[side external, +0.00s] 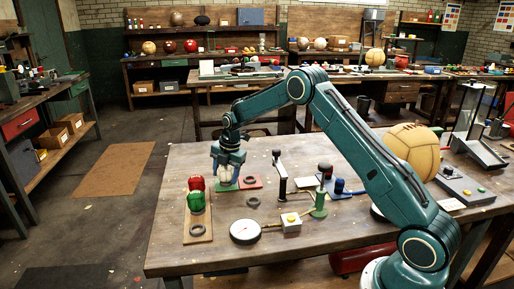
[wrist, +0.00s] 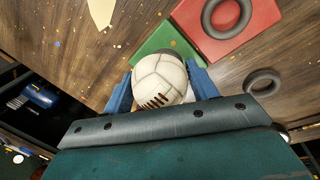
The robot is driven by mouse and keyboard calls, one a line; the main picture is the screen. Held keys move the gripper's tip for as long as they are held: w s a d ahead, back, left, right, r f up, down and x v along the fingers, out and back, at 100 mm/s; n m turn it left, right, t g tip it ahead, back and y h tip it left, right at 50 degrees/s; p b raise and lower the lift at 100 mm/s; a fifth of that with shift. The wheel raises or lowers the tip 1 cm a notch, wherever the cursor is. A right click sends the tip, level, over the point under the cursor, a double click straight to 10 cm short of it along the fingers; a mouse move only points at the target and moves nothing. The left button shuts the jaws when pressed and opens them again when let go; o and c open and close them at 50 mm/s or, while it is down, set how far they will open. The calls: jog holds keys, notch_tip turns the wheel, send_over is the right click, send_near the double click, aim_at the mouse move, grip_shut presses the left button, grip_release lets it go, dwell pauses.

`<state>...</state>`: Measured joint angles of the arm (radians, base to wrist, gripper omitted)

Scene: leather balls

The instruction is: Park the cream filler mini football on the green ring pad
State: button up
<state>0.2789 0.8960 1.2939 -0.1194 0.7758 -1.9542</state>
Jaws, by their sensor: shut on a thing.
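The cream mini football (wrist: 160,78) has dark lacing and sits between the two blue fingers of my gripper (wrist: 163,88) in the wrist view. In the side view my gripper (side external: 226,174) points down, shut on the cream ball (side external: 225,174). The green pad (wrist: 154,43) lies just beyond the ball, and part of its dark ring shows behind the ball; the rest is hidden. In the side view the green pad (side external: 224,187) is below the ball. I cannot tell whether the ball touches it.
A red pad (side external: 250,182) with a dark ring adjoins the green pad. A loose ring (side external: 253,202) lies nearby. A wooden board (side external: 197,237) at left holds a red ball (side external: 196,183), a green ball (side external: 195,202) and a bare ring. A dial gauge (side external: 245,231) stands in front.

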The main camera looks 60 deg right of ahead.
aim_at(231, 169)
jog(key=shift+f, duration=0.1)
jog(key=o, duration=1.1)
jog(key=r, duration=0.3)
jog(key=s+r, duration=0.1)
jog(key=r, duration=0.3)
jog(key=s+r, duration=0.1)
jog(key=r, duration=0.3)
jog(key=shift+d+r, duration=0.2)
jog(key=shift+s+r, duration=0.15)
jog(key=shift+r, duration=0.15)
